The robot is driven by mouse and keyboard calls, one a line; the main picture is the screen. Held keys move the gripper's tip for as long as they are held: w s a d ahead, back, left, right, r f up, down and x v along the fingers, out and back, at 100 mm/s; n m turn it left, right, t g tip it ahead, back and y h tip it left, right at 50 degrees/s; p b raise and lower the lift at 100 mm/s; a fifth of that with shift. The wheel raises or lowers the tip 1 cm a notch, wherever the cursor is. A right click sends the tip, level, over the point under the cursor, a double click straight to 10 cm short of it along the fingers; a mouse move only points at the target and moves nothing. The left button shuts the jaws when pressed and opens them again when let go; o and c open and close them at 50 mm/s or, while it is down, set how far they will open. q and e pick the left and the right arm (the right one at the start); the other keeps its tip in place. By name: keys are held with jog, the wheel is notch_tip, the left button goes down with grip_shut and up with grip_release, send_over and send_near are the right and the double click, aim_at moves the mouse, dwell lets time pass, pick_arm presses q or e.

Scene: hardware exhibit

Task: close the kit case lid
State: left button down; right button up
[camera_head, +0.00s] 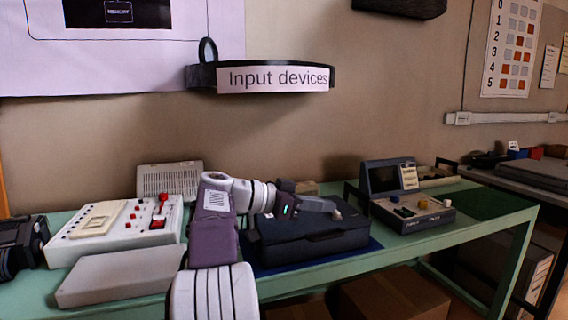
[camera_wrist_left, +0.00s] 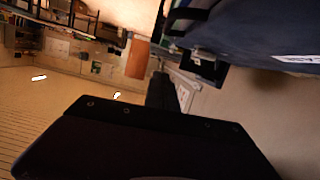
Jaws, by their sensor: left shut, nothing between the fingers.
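The kit case (camera_head: 312,246) is a dark blue box on a blue mat on the green table. Its lid (camera_head: 290,228) lies down over the base; a seam runs along the front, and I cannot tell whether it is fully shut. My left gripper (camera_head: 334,213) is shut and empty, just over the top of the case; whether it touches the lid is unclear. In the left wrist view, a dark blue surface with a white label (camera_wrist_left: 298,60), probably the case, fills the upper right. The dark finger (camera_wrist_left: 160,92) points up there.
A white control panel with a red lever (camera_head: 118,230) and a grey box (camera_head: 122,275) stand left on the green table (camera_head: 400,250). A grey console with an upright screen (camera_head: 412,213) stands just right of the case. An "Input devices" sign (camera_head: 276,78) hangs above.

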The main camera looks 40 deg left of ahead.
pick_arm(q)
jog(key=f+b, duration=0.2)
jog(key=b, duration=0.1)
jog(key=d+f+m+b, duration=0.1)
jog(key=f+b, duration=0.1)
jog(key=f+m+y+b, duration=0.1)
jog(key=f+b, duration=0.1)
jog(key=b, duration=0.1)
jog(key=shift+s+d+f+b, duration=0.1)
jog(key=shift+s+d+b, duration=0.15)
jog(key=shift+s+b, duration=0.15)
pick_arm(e)
notch_tip(320, 180, down, 11)
jog(key=shift+d, duration=0.2)
jog(key=shift+s+f, duration=0.1)
